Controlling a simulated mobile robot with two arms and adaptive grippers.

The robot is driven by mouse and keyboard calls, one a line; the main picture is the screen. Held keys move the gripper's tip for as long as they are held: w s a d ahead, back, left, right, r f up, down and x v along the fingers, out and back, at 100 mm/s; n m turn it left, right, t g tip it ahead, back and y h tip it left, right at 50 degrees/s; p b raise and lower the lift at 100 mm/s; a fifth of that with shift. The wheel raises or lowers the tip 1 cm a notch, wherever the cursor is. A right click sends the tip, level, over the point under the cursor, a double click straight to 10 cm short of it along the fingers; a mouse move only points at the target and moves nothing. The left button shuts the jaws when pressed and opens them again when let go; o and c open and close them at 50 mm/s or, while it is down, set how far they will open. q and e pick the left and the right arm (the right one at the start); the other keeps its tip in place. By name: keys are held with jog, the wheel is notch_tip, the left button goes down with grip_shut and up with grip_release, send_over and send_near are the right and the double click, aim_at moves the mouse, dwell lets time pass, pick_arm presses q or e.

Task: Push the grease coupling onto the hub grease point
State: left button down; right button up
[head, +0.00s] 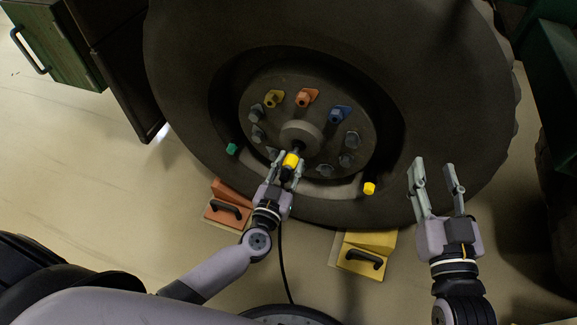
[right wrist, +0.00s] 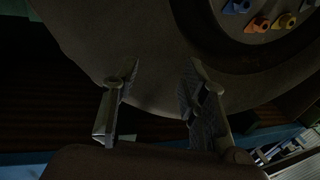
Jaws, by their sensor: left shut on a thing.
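My left gripper (head: 286,171) is in front of the lower part of the wheel hub. It is shut on the grease coupling (head: 291,160), which shows as a yellow band with a black lower part. A black hose hangs down from it. The coupling's tip points up at the round hub (head: 301,137); the grease point is hidden or too small to tell, and I cannot tell whether they touch. My right gripper (head: 434,168) is open and empty in front of the tyre's lower right. In the right wrist view its two fingers (right wrist: 160,88) stand apart with nothing between.
The large tyre (head: 440,85) fills the middle. Yellow, orange and blue tabs sit on upper wheel nuts. Green (head: 232,149) and yellow (head: 369,188) caps are on the rim. Red (head: 229,211) and yellow (head: 362,254) wheel chocks stand below. A green cabinet (head: 60,48) is at upper left.

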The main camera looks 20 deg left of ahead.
pick_arm(q)
jog(key=shift+w, duration=0.25)
pick_arm(e)
jog(key=shift+f, duration=0.25)
pick_arm(q)
jog(key=shift+w, duration=0.75)
pick_arm(e)
jog(key=shift+s+d+f+g+h, duration=0.15)
jog(key=shift+f+g, duration=0.2)
jog(key=shift+f, duration=0.25)
jog(key=shift+d+f+g+h, duration=0.15)
jog(key=shift+f+g, duration=0.2)
jog(key=shift+f, duration=0.2)
pick_arm(q)
jog(key=shift+w+p, duration=0.2)
jog(key=shift+p, duration=0.1)
pick_arm(e)
jog(key=shift+f, duration=0.3)
jog(key=shift+r, duration=0.1)
pick_arm(q)
jog(key=c, duration=1.1)
grip_release()
pick_arm(e)
jog(key=shift+r, duration=0.1)
pick_arm(q)
jog(key=shift+o, duration=0.3)
jog(key=shift+o, duration=0.9)
